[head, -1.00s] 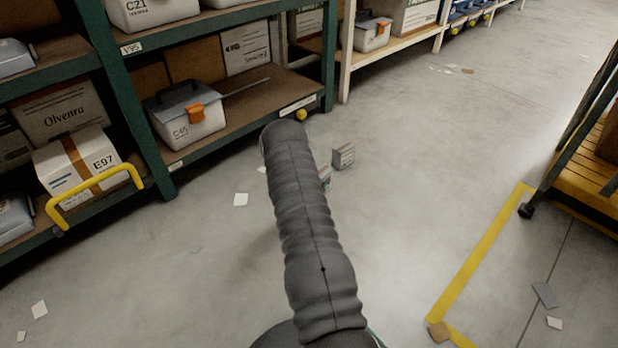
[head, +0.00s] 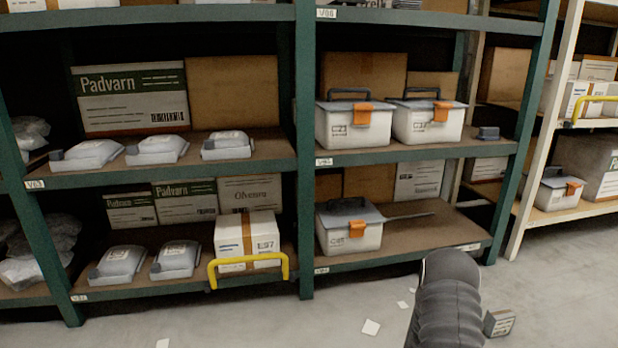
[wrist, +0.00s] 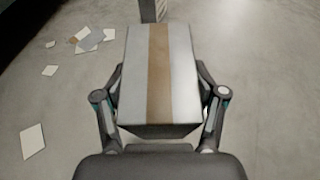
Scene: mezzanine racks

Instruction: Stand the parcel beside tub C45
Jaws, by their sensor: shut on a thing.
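The parcel (wrist: 157,75) is a pale box with a brown tape stripe, seen in the wrist view. My gripper (wrist: 157,115) is shut on it, one finger against each side. In the head view my dark arm shows at the lower right; the gripper and parcel cannot be made out there. Tub C45 (head: 350,235), a pale tub with a grey lid, dark handle and orange latch, stands on the lower shelf of the green rack, at the left end of its bay. The parcel is away from it, over the floor.
The lower shelf (head: 440,231) is bare right of the tub, except for a thin grey strip (head: 410,215) and boxes behind. Two similar tubs (head: 353,122) stand above. A yellow guard (head: 248,269) fronts box E97 (head: 262,240). A small box (head: 498,323) and paper scraps lie on the floor.

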